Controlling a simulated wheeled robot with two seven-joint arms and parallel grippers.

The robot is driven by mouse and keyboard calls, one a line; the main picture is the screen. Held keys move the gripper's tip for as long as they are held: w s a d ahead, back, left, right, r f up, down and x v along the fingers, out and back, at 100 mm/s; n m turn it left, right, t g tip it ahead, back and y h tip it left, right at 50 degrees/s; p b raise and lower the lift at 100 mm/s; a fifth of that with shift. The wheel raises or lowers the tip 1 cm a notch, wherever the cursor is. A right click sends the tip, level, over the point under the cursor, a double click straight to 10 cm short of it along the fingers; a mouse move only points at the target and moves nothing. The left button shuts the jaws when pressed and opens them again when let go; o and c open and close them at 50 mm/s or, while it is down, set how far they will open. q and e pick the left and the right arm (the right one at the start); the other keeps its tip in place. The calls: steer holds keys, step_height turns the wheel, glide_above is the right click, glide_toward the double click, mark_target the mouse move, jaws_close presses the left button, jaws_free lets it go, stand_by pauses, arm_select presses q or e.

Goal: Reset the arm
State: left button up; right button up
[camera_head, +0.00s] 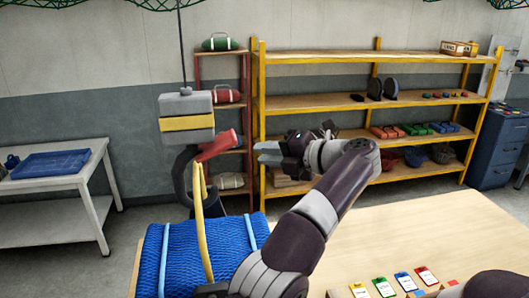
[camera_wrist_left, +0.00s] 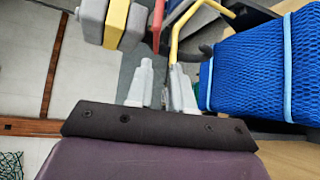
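My left gripper (camera_head: 268,152) is raised above the table, its fingers pointing left toward the hanging hook block. In the left wrist view its two fingers (camera_wrist_left: 162,82) are apart with nothing between them. The grey block with a yellow band (camera_head: 187,122) hangs on a cable and carries a dark hook (camera_head: 184,178) and a red lever (camera_head: 218,146). The gripper is to the right of the red lever, apart from it in the picture. A yellow strap (camera_head: 203,235) rises from the blue net bundle (camera_head: 180,262) to the hook; its upper contact is unclear. My right gripper is not visible.
A wooden table (camera_head: 400,235) holds several coloured cards (camera_head: 384,287) at its front. Yellow-framed shelves (camera_head: 320,100) stand behind, with a red rack (camera_head: 224,52) beside them. A white table (camera_head: 50,183) with a blue tray (camera_head: 50,164) is at the left. Blue cabinets (camera_head: 497,148) stand at the right.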

arm_select(q)
steer(key=w+d+f+m+t+h+b, duration=0.1)
steer(key=w+d+f+m+t+h, duration=0.1)
steer(key=w+d+m+t+h, duration=0.6)
steer(key=w+d+f+m+t+h, duration=0.3)
steer(key=d+m+h, duration=0.15)
steer(key=m, duration=0.65)
steer(key=s+f+m+g+h+b, duration=0.1)
steer(key=s+f+m+g+h, duration=0.15)
steer(key=f+m, duration=0.35)
steer(key=s+f+m+g+h+b, duration=0.15)
steer(key=f+m+g, duration=0.25)
steer(key=f, duration=0.5)
steer(key=s+a+f+m+g+b, duration=0.15)
steer(key=s+a+f+g, duration=0.25)
steer(key=s+a+f, duration=0.4)
steer(key=s+a+f+m+g+b, duration=0.1)
steer(key=s+a+f+m+g, duration=0.3)
steer(key=s+f, duration=0.5)
steer(key=s+a+f+n+g+y+b, duration=0.1)
steer(key=s+a+b, duration=0.1)
steer(key=s+a, duration=0.5)
steer(key=s+a+f+g+y+b, duration=0.1)
steer(key=s+a+g+y+b, duration=0.1)
steer(key=s+a, duration=0.6)
steer(key=shift+s+f+n, duration=0.3)
steer(key=shift+s+n, duration=0.05)
steer(key=shift+s, duration=2.15)
